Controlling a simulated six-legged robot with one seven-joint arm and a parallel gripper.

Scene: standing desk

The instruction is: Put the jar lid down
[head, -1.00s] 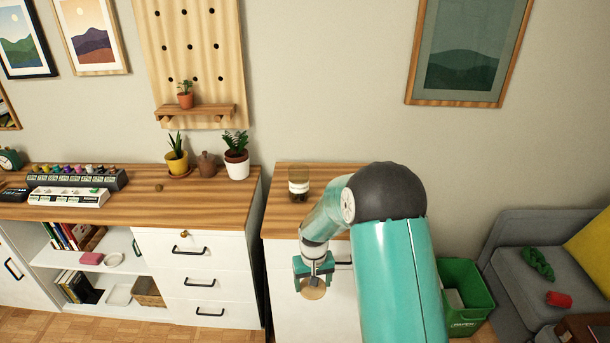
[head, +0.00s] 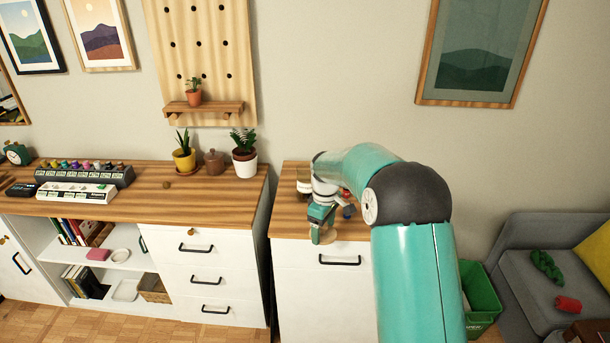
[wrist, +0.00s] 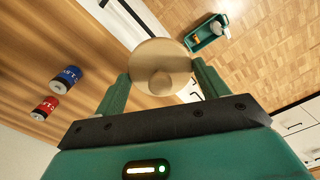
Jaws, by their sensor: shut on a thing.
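The jar lid is a round pale wooden disc with a knob (wrist: 160,67). My gripper (wrist: 160,82) is shut on it, with one finger on each side of its rim. In the head view my gripper (head: 322,222) holds the lid (head: 324,238) at the front edge of the right-hand wooden top (head: 288,222). I cannot tell whether the lid touches the wood. A glass jar (head: 303,184) stands farther back on that top, partly hidden by my arm.
A green bin (head: 480,297) stands on the floor to the right. The front left of the right-hand top looks clear.

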